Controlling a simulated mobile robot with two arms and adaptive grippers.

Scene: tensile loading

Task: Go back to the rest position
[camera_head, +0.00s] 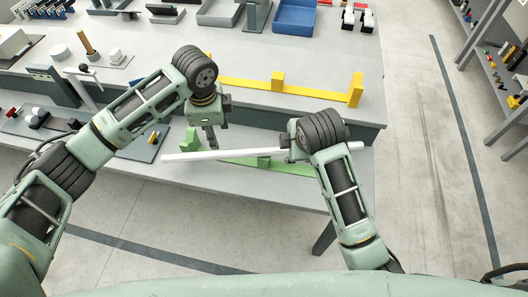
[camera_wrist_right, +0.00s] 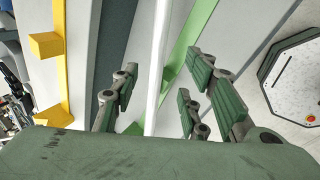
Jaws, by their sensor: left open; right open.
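A long white rod (camera_head: 235,154) lies across the front bench, along a green rack (camera_head: 240,160); I cannot tell exactly how the rack bears it. My left gripper (camera_head: 212,140) points down, open and empty, beside the rod's left part on its far side. My right gripper (camera_head: 289,152) is over the rod's right part, mostly hidden by its own arm in the head view. In the right wrist view my right gripper (camera_wrist_right: 163,85) is open, its fingers on both sides of the white rod (camera_wrist_right: 158,60), with the green rack (camera_wrist_right: 190,40) beside it.
A yellow rack (camera_head: 300,90) stands on the higher bench behind. A blue bin (camera_head: 295,17) and small devices stand farther back. A dark board (camera_head: 140,148) with small parts lies at left. The floor (camera_head: 420,170) on the right is open, with shelving (camera_head: 500,75) beyond.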

